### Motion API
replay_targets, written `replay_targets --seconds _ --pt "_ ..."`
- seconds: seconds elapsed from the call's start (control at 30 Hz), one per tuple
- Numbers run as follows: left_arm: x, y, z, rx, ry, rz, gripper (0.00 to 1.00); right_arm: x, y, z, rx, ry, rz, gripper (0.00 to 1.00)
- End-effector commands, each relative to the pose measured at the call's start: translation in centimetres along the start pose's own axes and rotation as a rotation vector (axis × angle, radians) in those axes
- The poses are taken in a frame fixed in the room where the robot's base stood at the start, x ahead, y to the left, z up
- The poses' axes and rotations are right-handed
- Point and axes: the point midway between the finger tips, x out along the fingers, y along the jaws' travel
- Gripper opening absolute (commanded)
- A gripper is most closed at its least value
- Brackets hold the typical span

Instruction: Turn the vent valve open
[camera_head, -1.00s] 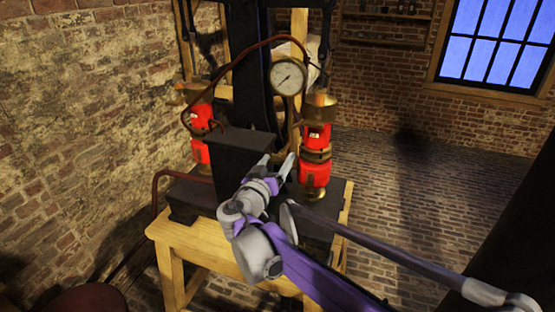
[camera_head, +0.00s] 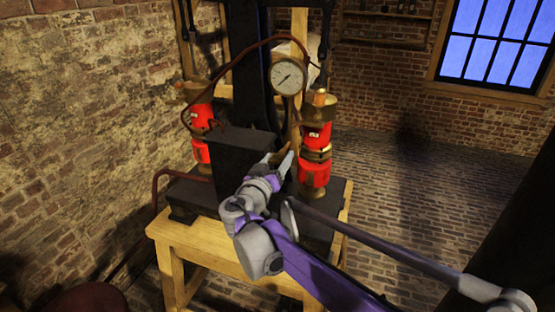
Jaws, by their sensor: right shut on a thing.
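My right gripper (camera_head: 278,163) reaches in from the lower right, beside the dark box (camera_head: 242,160) on the press base. Its two fingers are closed on a small part, which I take to be the vent valve. That part is mostly hidden by the fingers and wrist, so its turn angle cannot be read. A round pressure gauge (camera_head: 288,77) with a white face stands above and behind the gripper. My left gripper is out of view.
A red and brass jar (camera_head: 315,172) stands close to the right of my gripper. Another red jar (camera_head: 201,118) stands on the left. A dark red pipe (camera_head: 157,185) curves at the left of the wooden table (camera_head: 203,240). Open brick floor (camera_head: 415,190) lies to the right.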

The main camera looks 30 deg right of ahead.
Motion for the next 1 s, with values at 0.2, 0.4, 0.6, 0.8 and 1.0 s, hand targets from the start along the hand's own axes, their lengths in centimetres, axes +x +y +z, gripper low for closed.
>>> replay_targets --seconds 0.2,0.4,0.6,0.8,1.0 --pt "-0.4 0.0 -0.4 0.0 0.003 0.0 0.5 0.0 0.0 -0.1 -0.088 0.0 0.0 0.09" --pt "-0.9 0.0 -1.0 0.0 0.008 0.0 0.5 0.0 0.0 -0.1 -0.243 0.0 0.001 0.09" --pt "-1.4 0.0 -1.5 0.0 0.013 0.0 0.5 0.0 -0.1 -0.1 -0.432 -0.001 0.0 0.09" --pt "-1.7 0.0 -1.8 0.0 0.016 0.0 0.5 0.0 -0.1 0.0 -0.622 -0.001 0.0 0.09" --pt "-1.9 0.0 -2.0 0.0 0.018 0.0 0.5 0.0 -0.2 0.0 -0.812 -0.001 0.0 0.09"
